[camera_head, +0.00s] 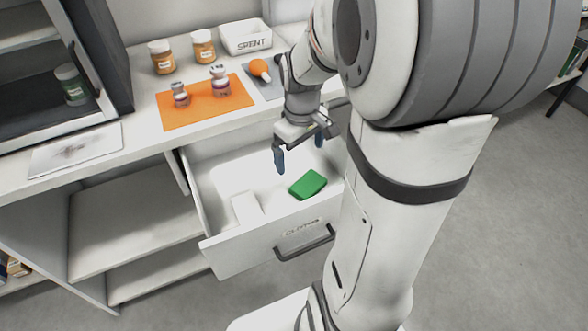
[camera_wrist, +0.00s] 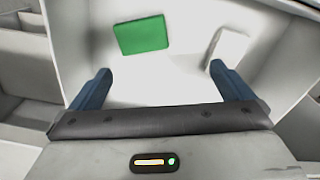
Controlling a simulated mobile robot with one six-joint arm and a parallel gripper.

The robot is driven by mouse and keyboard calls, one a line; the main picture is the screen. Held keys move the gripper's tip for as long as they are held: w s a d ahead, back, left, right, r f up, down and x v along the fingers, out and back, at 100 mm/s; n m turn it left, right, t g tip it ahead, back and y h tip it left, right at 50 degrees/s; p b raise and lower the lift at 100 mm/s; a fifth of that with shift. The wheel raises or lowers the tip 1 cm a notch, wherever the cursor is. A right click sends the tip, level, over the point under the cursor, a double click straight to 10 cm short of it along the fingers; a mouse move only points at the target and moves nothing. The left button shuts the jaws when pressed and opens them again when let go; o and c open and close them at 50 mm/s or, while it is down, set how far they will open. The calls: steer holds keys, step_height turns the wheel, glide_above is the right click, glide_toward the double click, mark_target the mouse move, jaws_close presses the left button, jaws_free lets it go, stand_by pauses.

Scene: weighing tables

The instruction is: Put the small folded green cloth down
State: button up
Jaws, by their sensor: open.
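The small folded green cloth (camera_head: 308,184) lies in the open white drawer (camera_head: 222,250), toward its front right. It also shows in the wrist view (camera_wrist: 142,35), flat on the drawer floor and apart from the fingers. My gripper (camera_head: 299,157) is open and empty, above the drawer and a little behind the cloth. Its two blue fingers stand wide apart in the wrist view (camera_wrist: 165,90), with only the white drawer floor between them.
A white folded item (camera_head: 246,207) lies in the drawer, left of the cloth. On the counter above are an orange mat (camera_head: 205,108) with two small bottles, two orange jars, a grey mat with an orange-ended tool, and a white bin (camera_head: 245,37) marked "SPENT".

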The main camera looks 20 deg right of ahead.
steer(key=s+a+r+m+t, duration=0.1)
steer(key=s+a+r+m, duration=0.2)
steer(key=s+a, duration=0.5)
steer(key=shift+s+r+m+t, duration=0.35)
steer(key=shift+s+r, duration=0.5)
steer(key=shift+s, duration=0.3)
